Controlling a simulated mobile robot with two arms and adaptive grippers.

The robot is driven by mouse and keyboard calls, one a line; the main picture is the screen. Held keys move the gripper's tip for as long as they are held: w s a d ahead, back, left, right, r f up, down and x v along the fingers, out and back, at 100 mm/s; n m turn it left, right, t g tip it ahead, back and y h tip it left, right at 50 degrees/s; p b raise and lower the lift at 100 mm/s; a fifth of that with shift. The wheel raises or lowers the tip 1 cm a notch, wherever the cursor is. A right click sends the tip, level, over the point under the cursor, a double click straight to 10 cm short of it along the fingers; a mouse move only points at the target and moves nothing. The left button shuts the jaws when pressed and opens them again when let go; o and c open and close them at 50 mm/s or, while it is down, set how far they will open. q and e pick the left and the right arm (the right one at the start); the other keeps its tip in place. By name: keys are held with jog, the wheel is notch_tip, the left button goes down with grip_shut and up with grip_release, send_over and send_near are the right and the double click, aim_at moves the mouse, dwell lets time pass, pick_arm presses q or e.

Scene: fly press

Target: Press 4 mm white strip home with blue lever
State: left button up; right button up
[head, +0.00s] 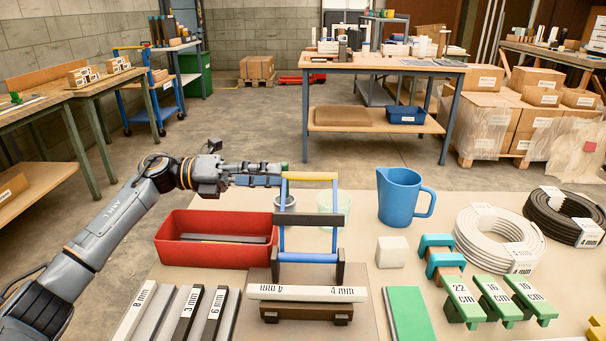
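The white strip labelled 4 mm (306,293) lies lengthwise along the front of the press, above a dark brown base (306,312). The blue lever (281,220) stands upright behind the strip as a frame with blue sides, a yellow top bar (310,176) and a dark crossbar (318,219). How the strip sits in the press cannot be told from here. My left gripper (268,173) reaches in from the left at the height of the lever's top, its fingers close to the lever's upper left corner. Contact and finger opening are unclear. My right gripper is out of view.
A red tray (172,249) stands left of the press, with several labelled strips (187,315) in front. A blue mug (400,196), white block (392,252), green slab (408,314), several green clamps (497,300) and a white coil (484,238) lie right.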

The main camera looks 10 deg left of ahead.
aim_at(287, 176)
pick_arm(q)
jog(key=d, duration=0.3)
jog(key=w+d, duration=0.1)
jog(key=d, duration=0.2)
jog(key=shift+w+d, duration=0.1)
jog(key=shift+d, duration=0.1)
grip_shut()
